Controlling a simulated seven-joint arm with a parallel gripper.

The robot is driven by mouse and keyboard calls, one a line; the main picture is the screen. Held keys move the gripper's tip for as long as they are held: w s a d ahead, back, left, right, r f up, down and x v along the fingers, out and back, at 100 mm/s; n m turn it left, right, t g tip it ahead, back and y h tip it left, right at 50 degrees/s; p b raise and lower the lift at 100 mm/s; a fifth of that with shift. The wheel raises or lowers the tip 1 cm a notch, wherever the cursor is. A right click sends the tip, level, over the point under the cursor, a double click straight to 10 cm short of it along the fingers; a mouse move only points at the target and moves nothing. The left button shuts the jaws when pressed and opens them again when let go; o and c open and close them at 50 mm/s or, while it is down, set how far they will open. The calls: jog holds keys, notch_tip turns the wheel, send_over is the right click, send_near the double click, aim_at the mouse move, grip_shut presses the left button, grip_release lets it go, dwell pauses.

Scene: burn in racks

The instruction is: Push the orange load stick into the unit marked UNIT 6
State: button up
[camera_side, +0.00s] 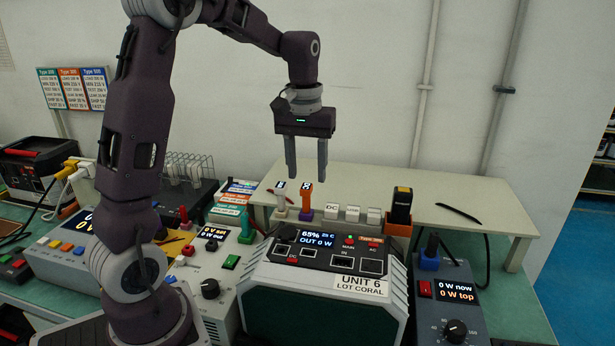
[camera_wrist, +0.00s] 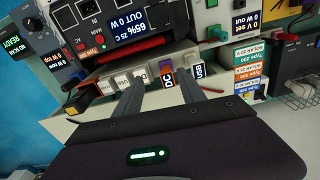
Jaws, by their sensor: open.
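The orange load stick (camera_side: 306,196) stands upright in a purple holder on the shelf behind the unit marked UNIT 6 (camera_side: 372,285). The unit's screen reads 65% and OUT 0 W, and sockets show on its sloped top panel. My gripper (camera_side: 307,179) is open and empty, pointing down just above the orange stick. In the wrist view the orange stick (camera_wrist: 166,69) shows between my two fingers (camera_wrist: 160,76), beside a label DC. The fingers do not visibly touch it. The unit (camera_wrist: 108,28) also shows at the top of the wrist view.
A white stick (camera_side: 281,196) stands just left of the orange one. White blocks (camera_side: 352,213) and an orange holder with a black device (camera_side: 401,207) stand to the right. A dark pen-like item (camera_side: 458,212) lies on the shelf (camera_side: 480,195), whose right part is mostly clear.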

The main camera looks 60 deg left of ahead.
aim_at(307, 211)
jog(key=a+f, duration=0.1)
jog(key=w+a+f, duration=0.1)
jog(key=shift+w+a+f+n+g, duration=0.2)
jog(key=shift+f+n+g, duration=0.1)
jog(key=shift+f+n, duration=0.1)
notch_tip(307, 211, down, 7)
jog(key=shift+r, duration=0.2)
grip_shut()
dwell(1.3)
